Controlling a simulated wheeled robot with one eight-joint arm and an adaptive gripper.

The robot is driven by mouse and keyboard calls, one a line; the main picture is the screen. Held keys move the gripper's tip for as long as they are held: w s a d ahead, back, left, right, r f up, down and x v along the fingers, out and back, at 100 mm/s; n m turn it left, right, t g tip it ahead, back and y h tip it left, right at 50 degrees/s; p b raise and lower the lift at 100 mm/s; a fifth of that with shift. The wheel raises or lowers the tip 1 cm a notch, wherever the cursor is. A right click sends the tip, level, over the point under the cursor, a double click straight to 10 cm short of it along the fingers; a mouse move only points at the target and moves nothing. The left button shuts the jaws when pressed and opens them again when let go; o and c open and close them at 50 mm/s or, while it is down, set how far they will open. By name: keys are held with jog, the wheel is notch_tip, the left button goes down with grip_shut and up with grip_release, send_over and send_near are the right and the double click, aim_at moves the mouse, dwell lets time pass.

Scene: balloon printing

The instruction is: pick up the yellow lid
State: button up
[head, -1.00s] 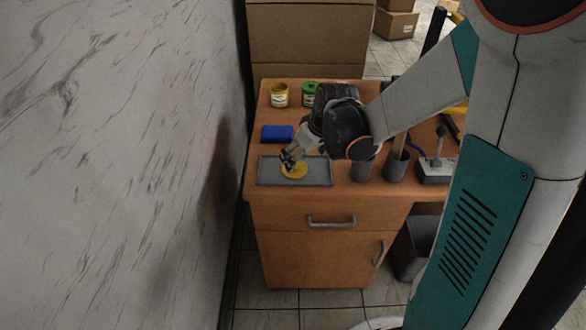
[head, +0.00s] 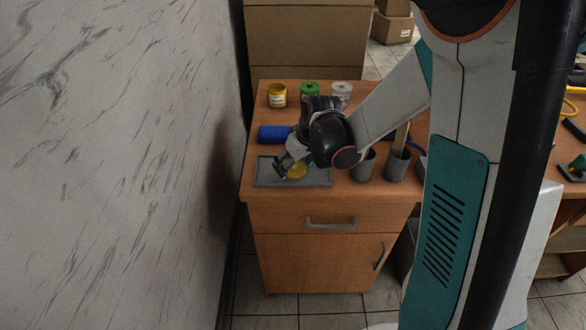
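The yellow lid (head: 297,171) shows at the grey tray (head: 262,180) on the wooden cabinet, in the head view. It is partly hidden by my gripper (head: 280,170), whose fingers point down at the lid's left side. The fingers are small and dark here. I cannot tell whether they are shut on the lid or only beside it, nor whether the lid lies flat or is slightly raised.
A yellow jar (head: 277,96), a green-topped jar (head: 309,89) and a pale jar (head: 341,90) stand at the back. A blue object (head: 272,134) lies behind the tray. Two grey cups (head: 362,167) stand to the right. A marbled wall (head: 110,160) is close on the left.

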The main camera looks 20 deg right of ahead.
jog(key=shift+c, duration=0.8)
jog(key=shift+r, duration=0.15)
